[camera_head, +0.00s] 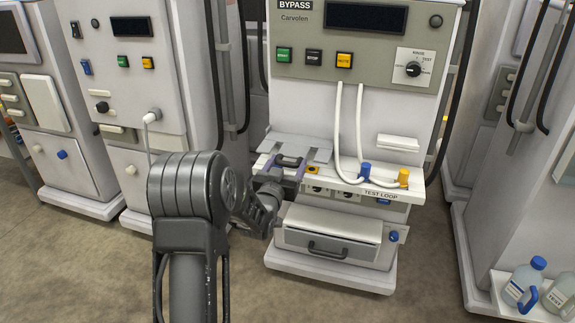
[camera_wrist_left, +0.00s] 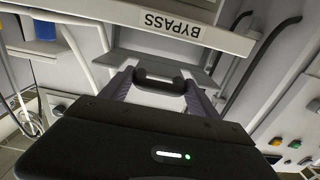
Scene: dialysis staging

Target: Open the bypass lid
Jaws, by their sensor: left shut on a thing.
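The bypass lid (camera_head: 313,154) is a flat grey panel on the white shelf of the middle machine, and looks lying flat. My arm hides part of the shelf's left end. My right gripper is out of view.
White hoses run to blue (camera_head: 365,170) and yellow (camera_head: 403,177) connectors right of the lid. A drawer with a dark handle (camera_head: 328,249) sits below the shelf. Other machines stand left (camera_head: 60,120) and right. Jugs (camera_head: 525,283) stand at lower right. The front floor is clear.

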